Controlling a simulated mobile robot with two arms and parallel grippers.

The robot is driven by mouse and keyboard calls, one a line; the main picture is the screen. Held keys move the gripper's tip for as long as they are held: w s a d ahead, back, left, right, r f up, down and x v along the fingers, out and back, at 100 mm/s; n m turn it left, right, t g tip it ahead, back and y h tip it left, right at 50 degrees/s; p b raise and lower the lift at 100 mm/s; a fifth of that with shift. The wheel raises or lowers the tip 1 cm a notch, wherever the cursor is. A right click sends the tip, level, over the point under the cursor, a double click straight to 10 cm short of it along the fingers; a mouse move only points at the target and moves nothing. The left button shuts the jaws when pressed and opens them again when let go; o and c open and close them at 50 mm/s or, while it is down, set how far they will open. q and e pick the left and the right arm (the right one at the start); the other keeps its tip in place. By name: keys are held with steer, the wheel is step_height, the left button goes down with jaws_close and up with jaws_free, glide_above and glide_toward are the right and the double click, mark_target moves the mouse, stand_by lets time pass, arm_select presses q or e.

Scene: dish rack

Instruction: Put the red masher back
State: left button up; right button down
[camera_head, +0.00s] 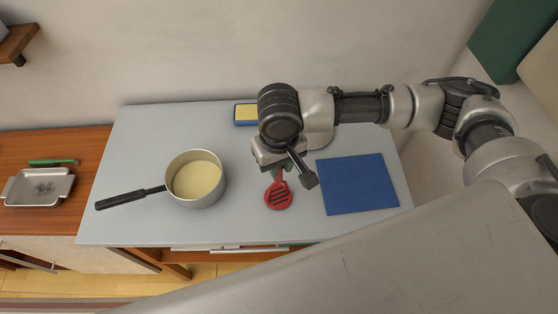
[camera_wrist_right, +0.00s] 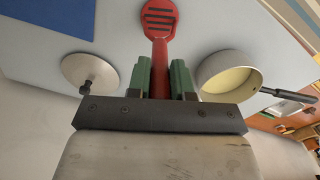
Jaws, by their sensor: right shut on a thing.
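The red masher (camera_head: 278,196) has a flat slotted head and shows below my right gripper (camera_head: 281,172) in the head view. In the right wrist view the masher (camera_wrist_right: 159,30) stretches away from my right gripper (camera_wrist_right: 160,80). The green fingers of that gripper are shut on its red handle. The masher's head is over the grey worktop (camera_head: 240,228); I cannot tell whether it touches the surface. A blue mat (camera_head: 357,184) lies flat to the right of the masher. My left gripper is not in view.
A pot (camera_head: 197,178) with pale yellow contents stands left of the masher, its black handle pointing left. A yellow and blue sponge (camera_head: 245,114) lies at the back. A round lid (camera_wrist_right: 89,72) shows in the wrist view. A metal tray (camera_head: 38,187) sits on the wooden counter.

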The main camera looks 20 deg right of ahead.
steer(key=shift+f, duration=0.1)
steer(key=c, duration=0.9)
jaws_free()
steer(key=c, duration=0.4)
steer(key=shift+c, duration=0.2)
steer(key=shift+r+p, duration=1.5)
steer(key=shift+p, duration=0.45)
steer(key=shift+r, duration=0.1)
